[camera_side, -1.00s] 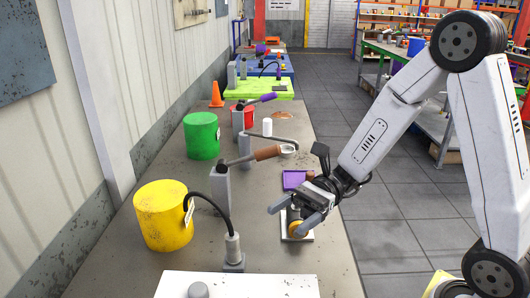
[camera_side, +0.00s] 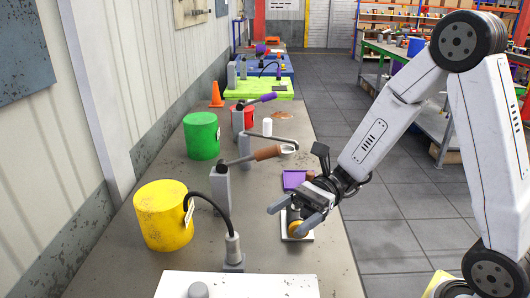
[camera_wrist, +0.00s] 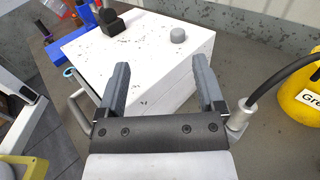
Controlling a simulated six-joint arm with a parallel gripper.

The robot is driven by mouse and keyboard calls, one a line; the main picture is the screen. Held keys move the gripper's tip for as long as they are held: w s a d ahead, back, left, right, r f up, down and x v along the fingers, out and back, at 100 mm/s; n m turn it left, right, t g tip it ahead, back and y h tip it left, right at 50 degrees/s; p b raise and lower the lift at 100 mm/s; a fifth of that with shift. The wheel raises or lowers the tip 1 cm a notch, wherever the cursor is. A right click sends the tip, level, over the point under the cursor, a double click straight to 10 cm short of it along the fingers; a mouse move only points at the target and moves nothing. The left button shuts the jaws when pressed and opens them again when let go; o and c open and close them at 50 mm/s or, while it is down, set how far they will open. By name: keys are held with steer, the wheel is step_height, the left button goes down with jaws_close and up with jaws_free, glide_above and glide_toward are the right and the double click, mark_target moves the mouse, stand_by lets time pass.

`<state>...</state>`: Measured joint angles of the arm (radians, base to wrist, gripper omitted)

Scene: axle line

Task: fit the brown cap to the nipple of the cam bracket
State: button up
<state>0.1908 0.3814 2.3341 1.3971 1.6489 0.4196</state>
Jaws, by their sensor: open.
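My gripper (camera_side: 289,218) is open and empty, its two fingers apart. In the wrist view the open fingers (camera_wrist: 160,64) point toward a white block (camera_wrist: 150,55) with a short grey round stub (camera_wrist: 177,35) on top. The block also shows at the bottom of the side view (camera_side: 255,286). A brown piece (camera_side: 310,175) shows small behind my gripper; I cannot tell whether it is the cap. I cannot clearly identify the cam bracket.
A grey post with a black hose (camera_side: 233,248), a yellow bucket (camera_side: 164,217) and a green bucket (camera_side: 202,136) stand on the left. A lever with a brown grip (camera_side: 268,153) and a purple tray (camera_side: 294,180) lie beyond. Bare bench shows between them.

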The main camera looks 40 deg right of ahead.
step_height(320, 180, up, 11)
steer(key=h, duration=1.8)
glide_above(310, 173)
step_height(310, 173, down, 24)
steer(key=shift+a+r, duration=0.15)
steer(key=shift+f, duration=1.45)
steer(key=shift+f, duration=0.1)
steer(key=shift+f, duration=2.45)
